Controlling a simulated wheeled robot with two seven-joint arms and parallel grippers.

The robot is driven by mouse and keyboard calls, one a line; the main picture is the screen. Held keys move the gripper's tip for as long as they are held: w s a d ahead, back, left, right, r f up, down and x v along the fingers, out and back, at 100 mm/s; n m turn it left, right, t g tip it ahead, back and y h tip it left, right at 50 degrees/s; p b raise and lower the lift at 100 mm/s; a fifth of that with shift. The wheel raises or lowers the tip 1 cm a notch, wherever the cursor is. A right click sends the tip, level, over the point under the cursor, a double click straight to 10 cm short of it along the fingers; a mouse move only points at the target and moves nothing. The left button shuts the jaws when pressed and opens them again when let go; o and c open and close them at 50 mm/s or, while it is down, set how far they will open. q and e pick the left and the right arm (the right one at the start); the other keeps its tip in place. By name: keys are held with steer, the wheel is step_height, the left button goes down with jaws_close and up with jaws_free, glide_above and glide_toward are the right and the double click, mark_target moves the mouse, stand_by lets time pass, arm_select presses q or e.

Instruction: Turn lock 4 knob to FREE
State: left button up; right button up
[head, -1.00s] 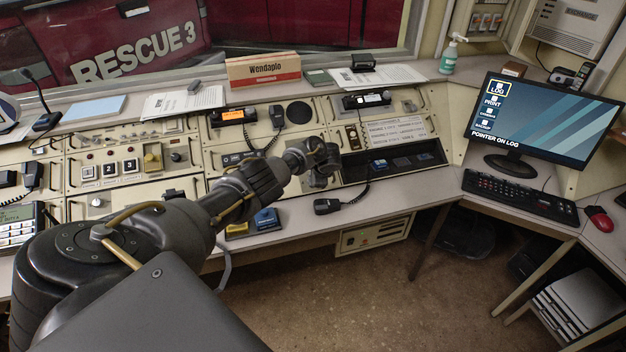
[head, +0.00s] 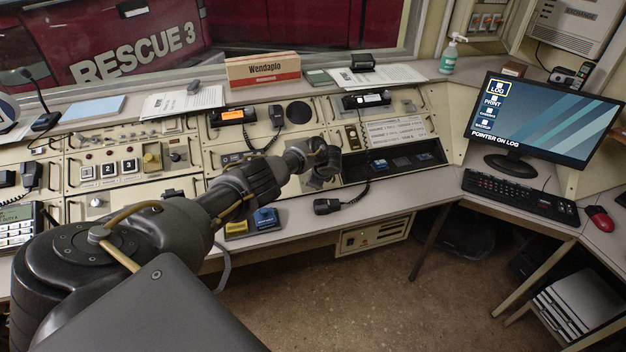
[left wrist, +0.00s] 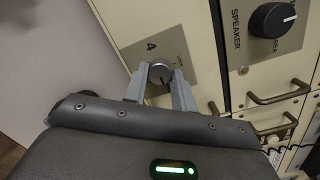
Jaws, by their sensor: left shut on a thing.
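The lock 4 knob (left wrist: 159,72) is a small round metal knob on a grey plate (left wrist: 139,50) marked 4, in the left wrist view. My left gripper (left wrist: 160,80) is shut on this knob, one finger on each side. My right gripper is not in view.
A larger black SPEAKER knob (left wrist: 272,20) sits right of the lock plate in the wrist view, with metal handles (left wrist: 280,93) below it. In the head view a black handset (head: 327,206) lies on the desk edge near my wrist. Yellow and blue blocks (head: 266,218) lie beside my arm.

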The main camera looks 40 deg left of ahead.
arm_select(q)
steer(key=o, duration=0.7)
steer(key=shift+o, duration=0.2)
steer(key=shift+r, duration=0.1)
steer(key=p+v, duration=0.3)
steer(key=v, duration=0.7)
steer(key=shift+d+r+p, duration=0.25)
steer(key=shift+p, duration=0.1)
